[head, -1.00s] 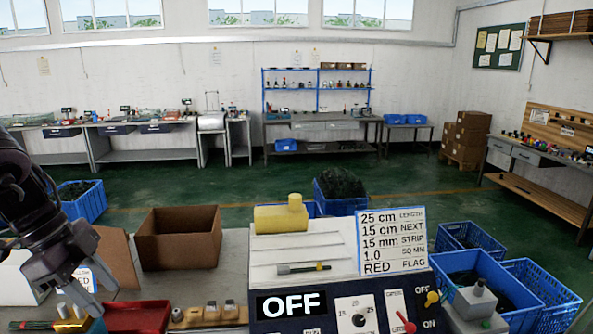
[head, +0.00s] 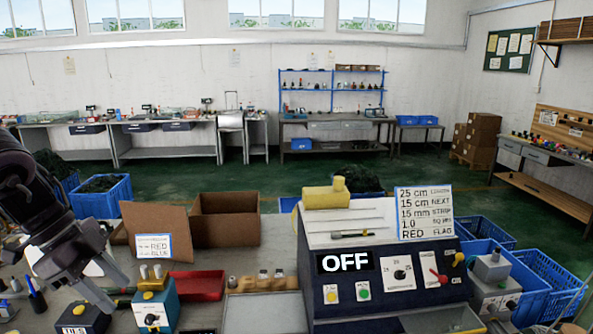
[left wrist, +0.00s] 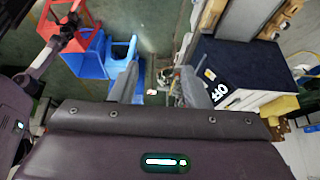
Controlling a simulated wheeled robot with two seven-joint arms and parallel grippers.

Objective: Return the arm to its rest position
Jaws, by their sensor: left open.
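My left gripper (head: 115,292) hangs over the left side of the bench in the head view, fingers pointing down and right. It is open, with nothing seen between its fingers. In the left wrist view my left gripper (left wrist: 160,85) shows two fingers spread apart. My right gripper does not show in the head view. A dark jointed part is at the upper left of the left wrist view; I cannot tell if it is my right gripper.
The control machine (head: 375,285) with its OFF display stands at centre right. A cardboard box (head: 225,220) stands behind the red tray. A blue-sided device (head: 155,305) is close beside the left fingers. Blue crates (head: 548,280) stand at the right.

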